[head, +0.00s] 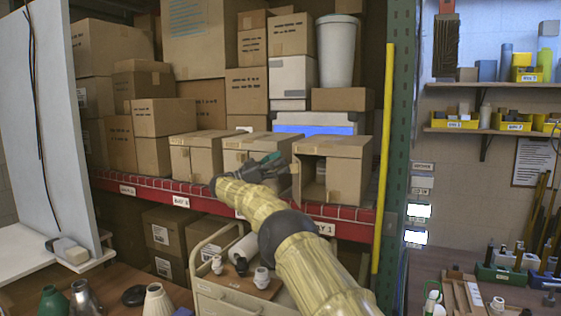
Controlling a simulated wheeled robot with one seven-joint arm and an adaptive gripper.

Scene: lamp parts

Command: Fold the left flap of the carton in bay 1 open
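The carton in bay 1 (350,150) is the rightmost of a row of cardboard cartons on the red-edged shelf. A dark opening shows in its front. A narrow upright cardboard piece (296,179) stands at the left edge of the opening, seen nearly edge-on; it looks like the left flap, swung outward. My gripper (277,160) is just left of the carton, in front of the neighbouring carton. Its fingers are dark and small here, so I cannot tell whether they are open or touch the flap.
Two closed-looking cartons (196,158) stand to the left on the shelf (150,190). A yellow upright bar (384,160) and green rack post (402,130) stand close on the right. A cart (225,295) with white fittings is below the shelf.

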